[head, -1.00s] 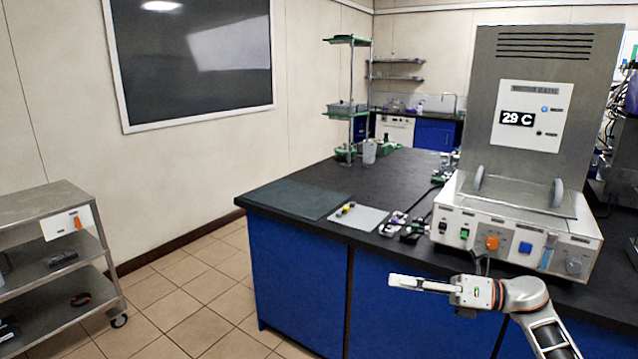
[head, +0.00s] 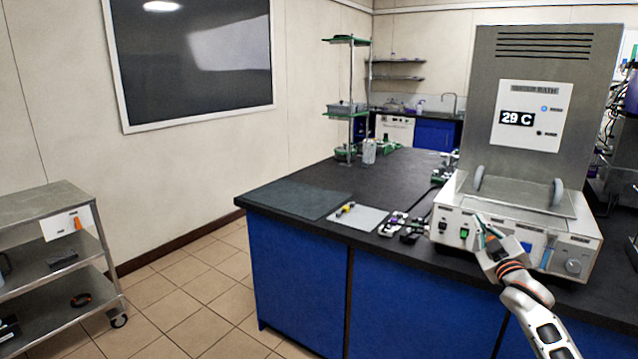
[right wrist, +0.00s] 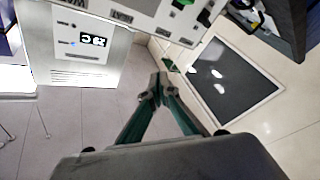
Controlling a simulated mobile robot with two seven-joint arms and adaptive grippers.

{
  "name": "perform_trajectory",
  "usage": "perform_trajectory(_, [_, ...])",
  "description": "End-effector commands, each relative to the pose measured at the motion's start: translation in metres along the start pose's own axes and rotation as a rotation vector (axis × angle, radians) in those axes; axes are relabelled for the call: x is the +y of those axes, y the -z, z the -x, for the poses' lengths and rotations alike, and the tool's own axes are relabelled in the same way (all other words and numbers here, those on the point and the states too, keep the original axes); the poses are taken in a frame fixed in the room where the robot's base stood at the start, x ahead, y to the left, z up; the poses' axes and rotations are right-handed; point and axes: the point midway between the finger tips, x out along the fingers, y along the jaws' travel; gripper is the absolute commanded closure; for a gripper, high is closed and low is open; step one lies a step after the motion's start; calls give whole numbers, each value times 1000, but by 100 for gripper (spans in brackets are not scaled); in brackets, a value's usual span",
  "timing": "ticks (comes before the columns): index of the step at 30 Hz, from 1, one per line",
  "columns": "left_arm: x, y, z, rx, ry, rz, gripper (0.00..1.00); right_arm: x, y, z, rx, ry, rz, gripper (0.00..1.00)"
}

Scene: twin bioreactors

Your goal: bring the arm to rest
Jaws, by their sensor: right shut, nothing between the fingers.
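My right gripper (head: 482,228) is in front of the left part of the control panel on the water bath unit (head: 540,95), which reads 29 C. Its fingers point up and to the left in the head view, near the green switch (head: 464,232). In the right wrist view the fingertips of the right gripper (right wrist: 158,88) meet with nothing between them. The gripper and arm hide part of the panel, including the place of the orange knob. I cannot tell from the head view whether the fingers touch the panel. My left gripper is not in view.
The black bench top (head: 395,180) holds a dark mat (head: 295,199), a light mat (head: 358,218) with small items, and a green-shelved stand (head: 350,108). A metal cart (head: 45,205) stands at the left. The tiled floor (head: 185,300) between is clear.

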Motion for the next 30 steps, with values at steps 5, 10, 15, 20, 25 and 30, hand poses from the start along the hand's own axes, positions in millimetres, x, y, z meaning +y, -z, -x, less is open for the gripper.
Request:
perform_trajectory(5, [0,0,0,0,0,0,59,-15,-39,4,-160,47,-177,100])
perform_trajectory(10, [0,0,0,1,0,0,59,-71,-66,42,-204,116,-197,100])
perform_trajectory(15, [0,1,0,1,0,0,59,-129,-90,93,-240,189,-208,100])
perform_trajectory(20, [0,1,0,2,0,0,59,-195,-115,167,-292,280,-234,100])
perform_trajectory(25, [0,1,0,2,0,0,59,-263,-133,268,-360,383,-280,100])
perform_trajectory(30, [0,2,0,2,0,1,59,-312,-137,373,-436,474,-338,100])
